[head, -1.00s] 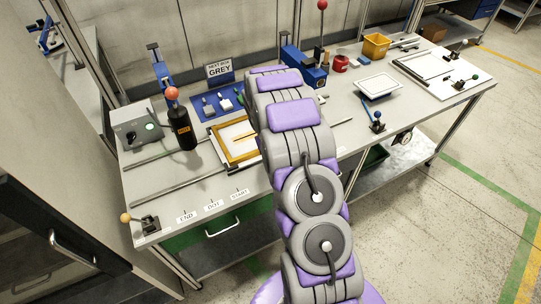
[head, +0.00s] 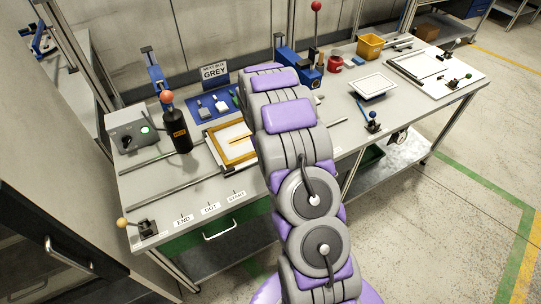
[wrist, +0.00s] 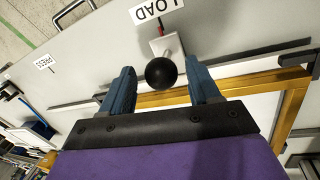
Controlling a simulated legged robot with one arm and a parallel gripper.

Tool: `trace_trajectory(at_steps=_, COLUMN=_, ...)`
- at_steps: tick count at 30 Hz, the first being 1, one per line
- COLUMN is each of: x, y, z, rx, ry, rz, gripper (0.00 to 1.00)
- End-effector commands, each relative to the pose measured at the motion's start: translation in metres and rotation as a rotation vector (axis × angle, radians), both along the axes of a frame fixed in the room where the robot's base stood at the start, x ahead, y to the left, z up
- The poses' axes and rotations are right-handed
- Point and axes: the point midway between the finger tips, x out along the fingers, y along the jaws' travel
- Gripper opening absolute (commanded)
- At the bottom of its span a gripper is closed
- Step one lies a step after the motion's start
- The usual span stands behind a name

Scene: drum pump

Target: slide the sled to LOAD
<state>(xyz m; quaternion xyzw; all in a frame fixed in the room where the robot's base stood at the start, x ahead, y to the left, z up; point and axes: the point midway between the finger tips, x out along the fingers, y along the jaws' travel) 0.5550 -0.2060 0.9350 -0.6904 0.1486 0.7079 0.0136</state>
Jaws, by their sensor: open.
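The sled shows as a gold-edged frame (wrist: 250,82) with a pale inside in the wrist view; part of it also shows left of my arm in the head view (head: 217,150). A black ball knob (wrist: 165,73) on a short metal stem and pale block stands beside the frame. The LOAD label (wrist: 157,10), upside down in this view, lies just beyond the knob, with a red mark near it. My gripper (wrist: 161,75) is open, with its blue fingers on either side of the knob. Whether they touch it I cannot tell. My arm hides the gripper in the head view.
A lever with a yellow knob (head: 135,226) sits at the front left corner. A white tray (head: 373,85) is to the right.

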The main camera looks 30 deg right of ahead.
Motion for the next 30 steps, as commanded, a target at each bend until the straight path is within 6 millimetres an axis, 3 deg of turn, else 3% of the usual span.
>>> trace_trajectory(at_steps=18, x=0.008, y=0.024, z=0.129, rx=0.001, ry=-0.005, rz=0.001, gripper=0.61)
trace_trajectory(at_steps=24, x=0.009, y=0.028, z=0.149, rx=0.001, ry=-0.003, rz=0.002, gripper=0.61)
trace_trajectory(at_steps=30, x=0.009, y=0.029, z=0.154, rx=0.002, ry=-0.001, rz=0.001, gripper=0.61)
